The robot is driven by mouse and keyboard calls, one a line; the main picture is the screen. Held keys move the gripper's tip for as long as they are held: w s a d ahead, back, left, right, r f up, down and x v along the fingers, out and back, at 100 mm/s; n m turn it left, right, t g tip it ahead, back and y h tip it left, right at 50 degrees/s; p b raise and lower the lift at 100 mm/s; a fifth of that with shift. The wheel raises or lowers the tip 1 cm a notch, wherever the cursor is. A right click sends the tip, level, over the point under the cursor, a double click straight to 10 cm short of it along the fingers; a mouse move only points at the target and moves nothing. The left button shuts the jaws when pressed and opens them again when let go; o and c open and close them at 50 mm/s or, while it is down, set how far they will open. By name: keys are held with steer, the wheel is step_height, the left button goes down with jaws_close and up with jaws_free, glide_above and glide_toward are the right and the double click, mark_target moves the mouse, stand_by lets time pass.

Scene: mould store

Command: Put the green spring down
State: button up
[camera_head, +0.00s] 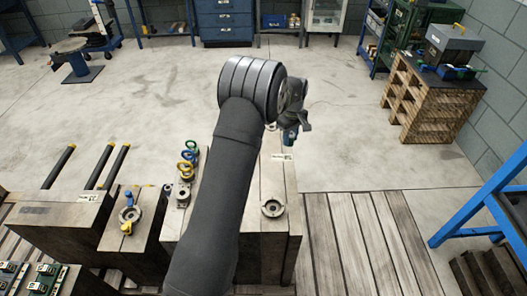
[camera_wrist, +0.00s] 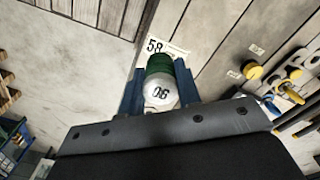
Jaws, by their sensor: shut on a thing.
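My gripper (camera_wrist: 160,80) has its two blue fingers on either side of the green spring (camera_wrist: 159,63), shut on it, in the wrist view. The spring has a pale round end (camera_wrist: 161,92) with dark digits facing the camera. A white card marked 58 (camera_wrist: 174,50) lies on the surface just beyond the spring. Whether the spring touches that surface cannot be told. In the head view my gripper (camera_head: 290,136) hangs near the far end of a wooden block (camera_head: 268,190); the spring is mostly hidden there.
A metal ring fitting (camera_head: 273,208) sits on the block's near part. To the left are coloured rings (camera_head: 187,160) on a fitting and another fitting with blue and yellow parts (camera_head: 129,214). Slatted decking (camera_head: 365,240) lies right.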

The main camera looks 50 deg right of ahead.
steer(key=w+f, duration=0.1)
steer(key=w, duration=0.2)
steer(key=w+f, duration=0.2)
steer(key=w, duration=0.1)
steer(key=w+f, duration=0.2)
steer(key=w, duration=0.1)
steer(key=shift+a+f, duration=0.15)
steer(key=shift+f, duration=2)
steer(key=o, duration=0.9)
steer(key=shift+f, duration=0.15)
steer(key=shift+o, duration=0.4)
step_height(320, 180, up, 12)
steer(key=shift+r, duration=0.2)
steer(key=shift+f, duration=0.1)
